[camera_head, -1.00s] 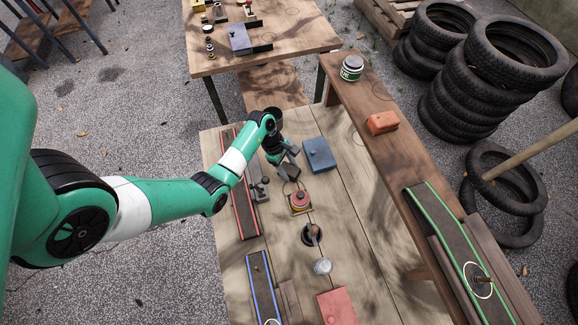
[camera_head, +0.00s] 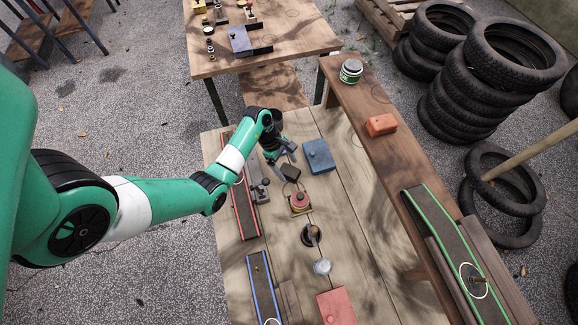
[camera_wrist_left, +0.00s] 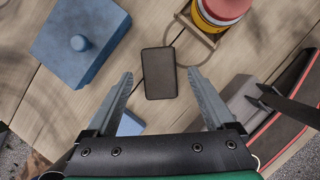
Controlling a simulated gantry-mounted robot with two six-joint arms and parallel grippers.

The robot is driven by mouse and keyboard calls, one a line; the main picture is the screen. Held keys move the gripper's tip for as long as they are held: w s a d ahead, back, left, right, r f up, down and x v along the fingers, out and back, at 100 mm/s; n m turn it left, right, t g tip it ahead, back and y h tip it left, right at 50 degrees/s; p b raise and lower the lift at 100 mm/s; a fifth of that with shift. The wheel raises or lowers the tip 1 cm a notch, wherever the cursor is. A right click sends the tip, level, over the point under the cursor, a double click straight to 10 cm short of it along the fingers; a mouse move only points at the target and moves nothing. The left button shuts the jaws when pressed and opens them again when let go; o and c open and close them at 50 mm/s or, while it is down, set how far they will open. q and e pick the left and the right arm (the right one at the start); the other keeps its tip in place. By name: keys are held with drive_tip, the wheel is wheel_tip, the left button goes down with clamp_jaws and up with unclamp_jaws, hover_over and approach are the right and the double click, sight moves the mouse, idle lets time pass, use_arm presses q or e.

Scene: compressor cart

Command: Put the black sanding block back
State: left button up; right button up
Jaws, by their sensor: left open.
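The black sanding block (camera_head: 290,172) lies on the wooden table, left of the blue box and above the red-and-yellow round stack. In the left wrist view the block (camera_wrist_left: 159,73) shows as a dark rounded rectangle, flat on the planks. My left gripper (camera_head: 282,158) is open just beside and above it. In the wrist view its two fingers (camera_wrist_left: 158,80) stand either side of the block with clear gaps, touching nothing. My right gripper is out of view.
A blue box with a knob (camera_head: 318,155) stands close right of the gripper. The red-and-yellow stack (camera_head: 299,202) sits in a small tray. A grey block (camera_head: 259,191) lies by the red-edged strip (camera_head: 241,195). Bare planks lie right of the stack.

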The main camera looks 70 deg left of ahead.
use_arm(q)
drive_tip(key=p+v, duration=0.2)
drive_tip(key=v, duration=0.7)
drive_tip(key=shift+r+p, duration=0.25)
drive_tip(key=shift+p, duration=0.05)
drive_tip(key=shift+s+a, duration=0.1)
